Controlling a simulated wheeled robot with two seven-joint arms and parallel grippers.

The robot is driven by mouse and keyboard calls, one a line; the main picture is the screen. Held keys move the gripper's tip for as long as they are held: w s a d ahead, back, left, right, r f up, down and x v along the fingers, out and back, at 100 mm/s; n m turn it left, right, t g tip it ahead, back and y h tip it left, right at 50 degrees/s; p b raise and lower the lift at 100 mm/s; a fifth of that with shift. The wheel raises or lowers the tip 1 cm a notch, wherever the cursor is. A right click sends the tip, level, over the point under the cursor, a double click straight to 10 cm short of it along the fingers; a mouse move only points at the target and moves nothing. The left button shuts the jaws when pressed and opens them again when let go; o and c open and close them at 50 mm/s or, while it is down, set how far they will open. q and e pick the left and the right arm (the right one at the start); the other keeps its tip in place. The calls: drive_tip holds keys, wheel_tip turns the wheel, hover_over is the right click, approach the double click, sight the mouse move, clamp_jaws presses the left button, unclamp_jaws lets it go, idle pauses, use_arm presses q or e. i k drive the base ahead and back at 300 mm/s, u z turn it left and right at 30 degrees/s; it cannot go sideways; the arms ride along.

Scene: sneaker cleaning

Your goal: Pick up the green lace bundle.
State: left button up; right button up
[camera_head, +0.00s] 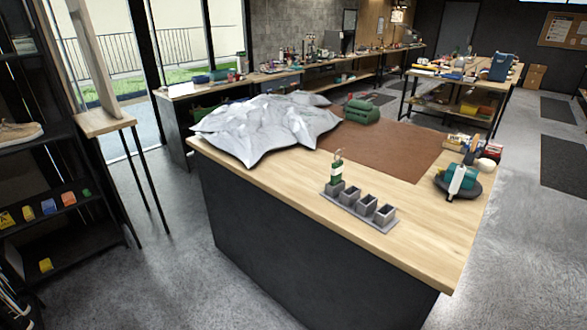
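A slim upright green item with a pale band (336,170) stands in the leftmost cup of a grey holder row (361,208) near the front edge of the wooden workbench; it may be the green lace bundle, but it is too small to tell. The other cups look empty. A larger dark green bundled object (361,112) lies at the back of the brown mat, beside the crumpled sheet. Neither of my grippers shows in the head view.
A crumpled silvery sheet (262,125) covers the bench's left part. The brown mat (385,148) is mostly clear. A dark tray (458,185) with a white-and-teal bottle and small items stands at right. A dark shelf (60,190) stands at far left.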

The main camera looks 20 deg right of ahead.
sight(336, 168)
drive_tip(key=u, duration=0.1)
drive_tip(key=i, duration=0.85)
drive_tip(key=z, duration=0.6)
drive_tip(key=i, duration=0.45)
drive_tip(key=z, duration=0.3)
